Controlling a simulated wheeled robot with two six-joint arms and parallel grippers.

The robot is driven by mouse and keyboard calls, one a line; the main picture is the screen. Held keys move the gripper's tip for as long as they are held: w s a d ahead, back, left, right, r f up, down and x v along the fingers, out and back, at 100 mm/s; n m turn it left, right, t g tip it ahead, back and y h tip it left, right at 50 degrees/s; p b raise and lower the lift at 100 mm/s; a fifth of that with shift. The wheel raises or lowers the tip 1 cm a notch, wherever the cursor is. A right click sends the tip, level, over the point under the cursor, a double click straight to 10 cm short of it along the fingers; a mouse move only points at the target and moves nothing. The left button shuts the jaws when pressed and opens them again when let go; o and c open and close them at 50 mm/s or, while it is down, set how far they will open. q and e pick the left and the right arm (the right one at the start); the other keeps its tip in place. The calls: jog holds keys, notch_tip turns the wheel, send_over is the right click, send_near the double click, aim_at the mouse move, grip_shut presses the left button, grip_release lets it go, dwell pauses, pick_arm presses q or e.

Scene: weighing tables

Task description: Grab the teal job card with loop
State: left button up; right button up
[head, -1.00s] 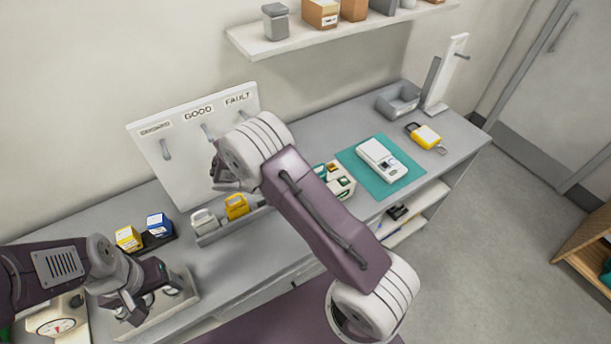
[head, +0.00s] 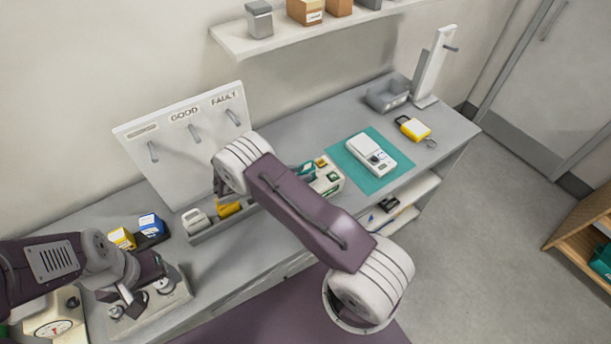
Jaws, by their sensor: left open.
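A small teal piece (head: 306,168), partly behind my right arm, shows beside a cream box with green and yellow parts; I cannot tell whether it is the job card or its loop. My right gripper (head: 219,187) is near the tray's left part, below the board; my own wrist hides most of it, so its jaws cannot be read. My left gripper (head: 138,303) is open at the lower left, over a grey-white device, with nothing seen between its fingers.
A grey tray (head: 205,236) holds a white tag and a yellow one. The hook board (head: 180,140) stands behind. A scale (head: 371,154) rests on a teal mat (head: 352,177). A yellow padlock-like item (head: 414,128) and grey bin (head: 388,96) are right. The overhead shelf (head: 290,36) holds boxes.

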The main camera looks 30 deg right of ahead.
aim_at(313, 172)
jog(key=p+x, duration=0.2)
jog(key=x, duration=0.2)
jog(key=shift+s+d+p, duration=0.15)
jog(key=shift+d+p, duration=0.2)
jog(key=shift+d, duration=0.05)
jog(key=shift+d+f, duration=0.25)
jog(key=shift+f, duration=0.1)
grip_shut()
